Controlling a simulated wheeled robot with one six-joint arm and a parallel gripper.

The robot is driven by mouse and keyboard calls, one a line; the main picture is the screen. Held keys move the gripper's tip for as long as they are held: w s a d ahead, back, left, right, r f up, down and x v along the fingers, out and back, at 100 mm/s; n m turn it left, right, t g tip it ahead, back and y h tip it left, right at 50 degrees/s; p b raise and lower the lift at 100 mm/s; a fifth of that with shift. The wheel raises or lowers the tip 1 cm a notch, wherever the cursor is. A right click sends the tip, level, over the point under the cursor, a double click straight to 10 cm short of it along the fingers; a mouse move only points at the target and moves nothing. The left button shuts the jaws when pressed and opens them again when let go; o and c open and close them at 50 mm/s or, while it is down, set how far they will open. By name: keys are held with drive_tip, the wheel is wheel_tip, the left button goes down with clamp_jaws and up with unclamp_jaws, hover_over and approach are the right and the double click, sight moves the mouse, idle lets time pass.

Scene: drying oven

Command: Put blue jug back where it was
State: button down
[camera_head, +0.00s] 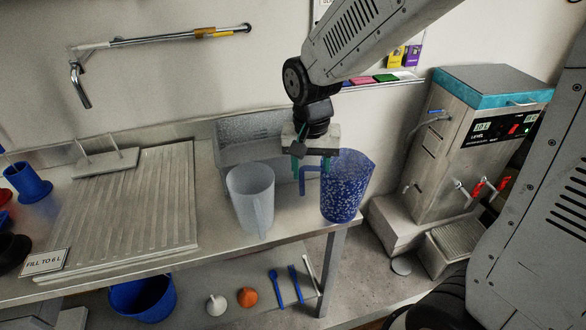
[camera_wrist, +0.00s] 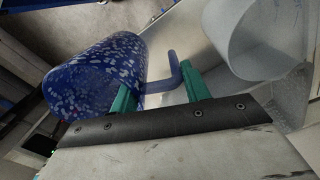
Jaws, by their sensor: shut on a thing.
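The blue speckled jug (camera_head: 347,190) is upright at the right end of the steel bench, close to its front corner. I cannot tell whether its base touches the bench. My gripper (camera_head: 310,170) comes down from above on the jug's left side, its green fingers shut on the handle. In the wrist view the jug (camera_wrist: 95,75) fills the upper left, and its bent blue handle (camera_wrist: 160,85) passes between the two fingers of my gripper (camera_wrist: 160,92).
A translucent pale jug (camera_head: 250,195) stands just left of the blue one. A ribbed drainboard (camera_head: 130,205) with a "FILL TO 6 L" sign (camera_head: 45,262) and blue cup (camera_head: 27,182) are further left. A steel dispenser (camera_head: 460,150) stands right, beyond a gap.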

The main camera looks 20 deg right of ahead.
drive_tip(key=w+a+f, duration=0.2)
drive_tip(key=w+f, duration=0.2)
drive_tip(key=w, duration=0.2)
drive_tip(key=shift+w+a, duration=0.2)
drive_tip(key=shift+a, duration=0.05)
drive_tip(key=shift+f, duration=0.25)
drive_tip(key=c, duration=0.7)
unclamp_jaws()
drive_tip(key=shift+r, duration=0.1)
